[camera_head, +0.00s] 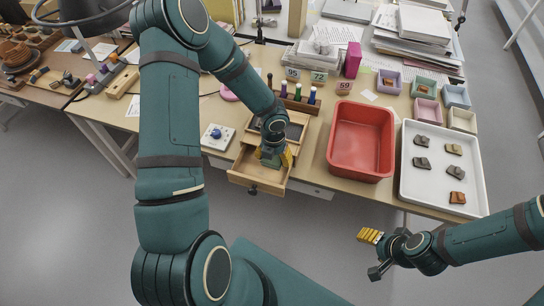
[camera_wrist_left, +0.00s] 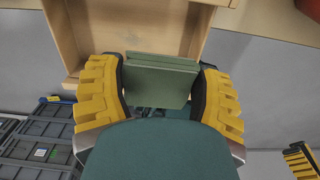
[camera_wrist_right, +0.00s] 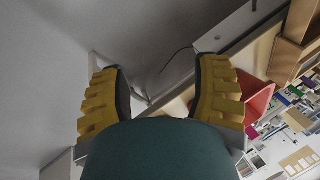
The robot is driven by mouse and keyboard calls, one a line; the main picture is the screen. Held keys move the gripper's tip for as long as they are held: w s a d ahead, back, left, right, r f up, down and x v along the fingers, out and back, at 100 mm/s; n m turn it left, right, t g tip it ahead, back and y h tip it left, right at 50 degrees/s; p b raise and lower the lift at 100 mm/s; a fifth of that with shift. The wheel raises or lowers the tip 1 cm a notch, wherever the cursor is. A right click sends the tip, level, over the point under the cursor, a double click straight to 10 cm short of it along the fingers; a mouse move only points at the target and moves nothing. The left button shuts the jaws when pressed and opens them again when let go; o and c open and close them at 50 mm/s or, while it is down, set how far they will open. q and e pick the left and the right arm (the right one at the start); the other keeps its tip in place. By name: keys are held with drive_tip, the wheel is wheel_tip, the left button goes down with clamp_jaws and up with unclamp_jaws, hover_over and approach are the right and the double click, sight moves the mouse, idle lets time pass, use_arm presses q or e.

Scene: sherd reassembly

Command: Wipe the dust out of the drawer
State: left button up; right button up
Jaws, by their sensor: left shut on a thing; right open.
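A small wooden drawer (camera_head: 243,181) with a dark knob stands pulled out from the table's front edge. Its pale floor and wall (camera_wrist_left: 88,30) also show in the left wrist view. My left gripper (camera_head: 272,160) points down into the drawer. In the left wrist view, my left gripper (camera_wrist_left: 162,92) is shut on a folded green cloth (camera_wrist_left: 160,80), held between its yellow fingers.
A red bin (camera_head: 361,142) and a white tray (camera_head: 412,185) with several sherds stand right of the drawer. A wooden rack with bottles (camera_head: 298,98) is behind it. A white pad with a blue knob (camera_head: 217,137) lies to its left. Open floor lies in front.

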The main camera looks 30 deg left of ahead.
sight(271, 175)
use_arm(q)
drive_tip(key=shift+s+a+f+m, duration=0.1)
drive_tip(key=shift+s+f+m, duration=0.15)
drive_tip(key=shift+m, duration=0.55)
wheel_tip(271, 175, down, 2)
drive_tip(key=shift+f+b, duration=0.1)
drive_tip(key=shift+b, duration=1.05)
wheel_tip(271, 175, down, 4)
drive_tip(key=b, duration=0.3)
drive_tip(key=shift+r+b, duration=0.2)
drive_tip(key=shift+b, duration=0.15)
drive_tip(key=shift+f, duration=0.1)
drive_tip(key=shift+c, duration=1)
drive_tip(key=shift+a, duration=0.1)
